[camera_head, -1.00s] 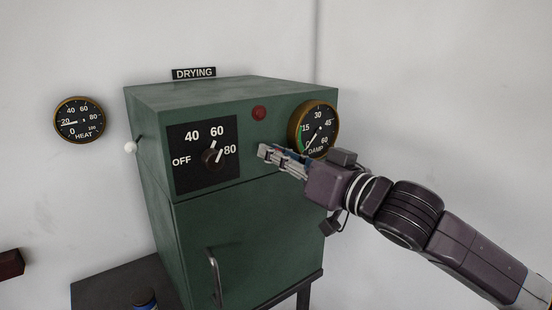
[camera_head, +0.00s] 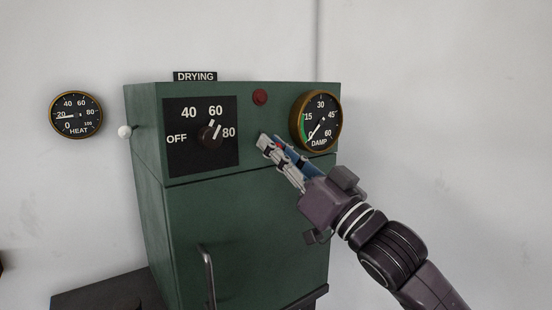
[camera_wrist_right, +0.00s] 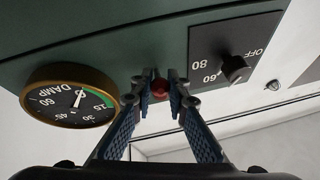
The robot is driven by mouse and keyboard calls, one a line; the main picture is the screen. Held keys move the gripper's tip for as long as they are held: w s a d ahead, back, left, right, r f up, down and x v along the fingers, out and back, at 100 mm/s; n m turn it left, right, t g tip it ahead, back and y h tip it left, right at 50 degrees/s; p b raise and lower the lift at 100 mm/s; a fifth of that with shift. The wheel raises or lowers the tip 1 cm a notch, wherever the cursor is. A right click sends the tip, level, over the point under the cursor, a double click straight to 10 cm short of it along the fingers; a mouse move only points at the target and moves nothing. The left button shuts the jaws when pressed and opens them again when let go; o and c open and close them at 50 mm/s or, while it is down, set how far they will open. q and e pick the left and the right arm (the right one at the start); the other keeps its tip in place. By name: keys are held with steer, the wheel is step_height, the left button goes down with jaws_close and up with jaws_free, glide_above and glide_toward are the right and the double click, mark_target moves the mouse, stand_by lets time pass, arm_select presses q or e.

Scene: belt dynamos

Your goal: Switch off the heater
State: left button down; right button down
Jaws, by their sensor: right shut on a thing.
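The green drying cabinet (camera_head: 250,225) has a black dial plate (camera_head: 180,155) marked OFF, 40, 60 and 80. Its black knob (camera_head: 209,133) has its white mark on the 60 to 80 side, away from OFF. The knob also shows in the right wrist view (camera_wrist_right: 234,68). My right gripper (camera_head: 268,142) is in front of the cabinet, right of the dial and apart from the knob. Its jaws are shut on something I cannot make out. In the wrist view, a red round part shows between the fingertips (camera_wrist_right: 161,86). My left gripper is out of view.
A red lamp or button (camera_head: 260,97) sits above my gripper. The DAMP gauge (camera_head: 316,120) is to its right. The HEAT gauge (camera_head: 76,114) on the wall reads about 20. A door handle (camera_head: 208,275) is below.

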steer(key=c, duration=1.8)
jaws_free()
steer(key=shift+c, duration=0.2)
steer(key=v, duration=1.2)
steer(key=shift+w, duration=0.1)
